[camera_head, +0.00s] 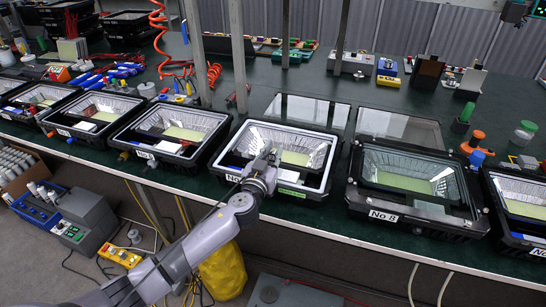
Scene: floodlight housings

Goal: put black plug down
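My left arm comes in from the lower left. Its gripper (267,154) is over the front part of the open floodlight housing (328,183) in the middle of the bench, which has a white inner frame and a green label in front. The fingers are small here and partly hidden by the wrist, so I cannot tell whether they are open or shut. I cannot make out the black plug; if it is at the fingertips, it is hidden. My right gripper is not in view.
More housings stand in a row on the dark green bench (290,78), including No 8 (415,185) to the right. Upright metal posts (238,60) rise behind the middle housing. Orange coiled hoses (160,35), pliers and small parts lie farther back. A yellow bag (223,270) is below the bench.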

